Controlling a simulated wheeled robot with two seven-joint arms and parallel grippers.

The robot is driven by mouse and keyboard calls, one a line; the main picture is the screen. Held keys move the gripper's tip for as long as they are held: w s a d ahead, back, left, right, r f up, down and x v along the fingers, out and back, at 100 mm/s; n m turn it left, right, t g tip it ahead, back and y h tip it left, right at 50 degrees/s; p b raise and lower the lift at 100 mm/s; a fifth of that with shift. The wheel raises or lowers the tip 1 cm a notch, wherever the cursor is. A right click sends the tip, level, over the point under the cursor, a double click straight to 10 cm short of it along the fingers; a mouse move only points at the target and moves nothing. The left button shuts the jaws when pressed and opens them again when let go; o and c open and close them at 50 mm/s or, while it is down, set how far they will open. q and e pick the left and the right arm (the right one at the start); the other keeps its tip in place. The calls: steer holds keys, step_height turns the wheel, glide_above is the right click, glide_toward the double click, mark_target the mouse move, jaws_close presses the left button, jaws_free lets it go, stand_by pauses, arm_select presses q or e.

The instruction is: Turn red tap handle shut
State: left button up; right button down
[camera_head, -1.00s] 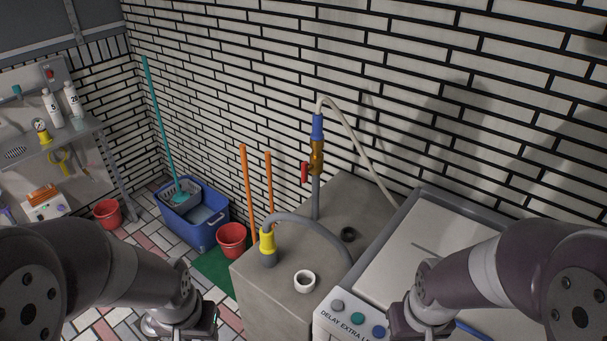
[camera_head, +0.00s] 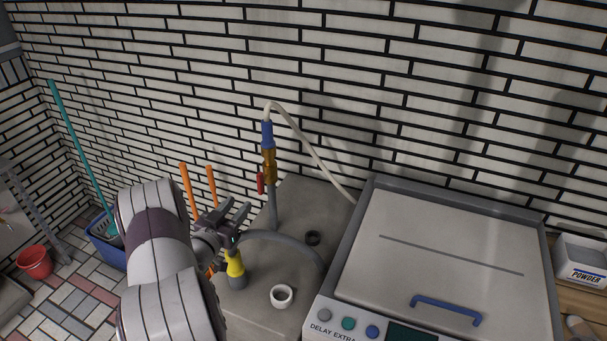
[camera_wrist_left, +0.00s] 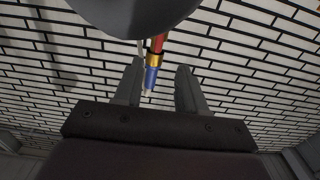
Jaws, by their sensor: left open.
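The red tap handle (camera_head: 261,183) hangs on the left side of a brass tap (camera_head: 270,166) on a grey upright pipe. A blue hose connector (camera_head: 267,134) sits on top of the tap. My left gripper (camera_head: 240,212) is open and empty, a little left of and below the handle, apart from it. In the left wrist view the open fingers (camera_wrist_left: 157,88) have the blue connector (camera_wrist_left: 150,77) and brass part between them in the picture, with a red part (camera_wrist_left: 157,43) above. My right gripper is not in view.
A yellow-collared grey hose (camera_head: 235,264) arcs over the concrete block (camera_head: 257,297) close to my left gripper. A white cup (camera_head: 281,296) stands on the block. A lidded machine (camera_head: 450,235) is at right; two orange handles (camera_head: 187,190) lean at left.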

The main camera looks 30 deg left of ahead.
mark_target(258, 181)
arm_select(q)
steer(key=w, duration=0.4)
steer(key=w+p, duration=0.1)
steer(key=w, duration=0.3)
steer(key=w+a+p, duration=0.1)
steer(key=w, duration=0.3)
steer(key=shift+w+a+r, duration=0.1)
steer(key=shift+w, duration=0.15)
jaws_close()
